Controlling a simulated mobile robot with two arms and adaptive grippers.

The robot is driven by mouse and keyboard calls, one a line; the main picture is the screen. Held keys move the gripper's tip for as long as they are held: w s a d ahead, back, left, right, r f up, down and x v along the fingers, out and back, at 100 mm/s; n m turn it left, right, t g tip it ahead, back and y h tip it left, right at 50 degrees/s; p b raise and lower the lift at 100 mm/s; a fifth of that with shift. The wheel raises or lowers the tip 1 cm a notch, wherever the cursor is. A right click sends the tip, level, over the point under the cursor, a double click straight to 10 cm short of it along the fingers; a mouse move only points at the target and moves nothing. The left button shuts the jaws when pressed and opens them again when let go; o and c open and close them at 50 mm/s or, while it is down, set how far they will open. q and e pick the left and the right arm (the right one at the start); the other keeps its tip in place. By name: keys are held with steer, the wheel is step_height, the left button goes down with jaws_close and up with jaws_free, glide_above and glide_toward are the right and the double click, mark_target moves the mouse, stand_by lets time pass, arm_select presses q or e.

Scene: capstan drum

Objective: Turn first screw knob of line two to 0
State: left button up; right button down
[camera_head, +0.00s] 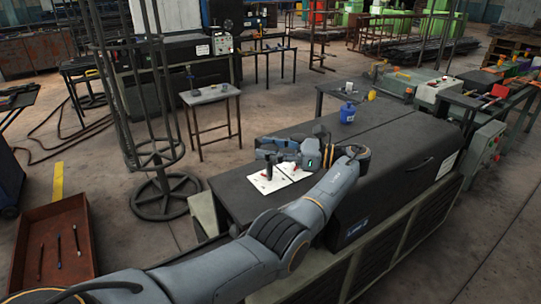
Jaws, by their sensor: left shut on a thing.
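My left gripper (268,160) reaches from the lower left over the dark machine top. It points down and left at a white plate or sheet (280,179) with small dark and red parts on it. The gripper is shut on a small screw knob at the plate, which its fingers mostly hide. The lines of knobs and their numbers are too small to read. My right gripper is not in view.
A brown tray with several tools (60,245) lies at lower left. A black wire stand (160,195) and a small table (208,95) are further back. The floor between is clear.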

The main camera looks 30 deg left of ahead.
arm_select(q)
steer(key=shift+f, duration=0.1)
stand_by(0.4)
steer(key=o, duration=1.2)
steer(key=shift+a, duration=0.15)
step_height(320, 180, up, 10)
steer(key=shift+r, duration=0.1)
steer(key=shift+c, duration=0.3)
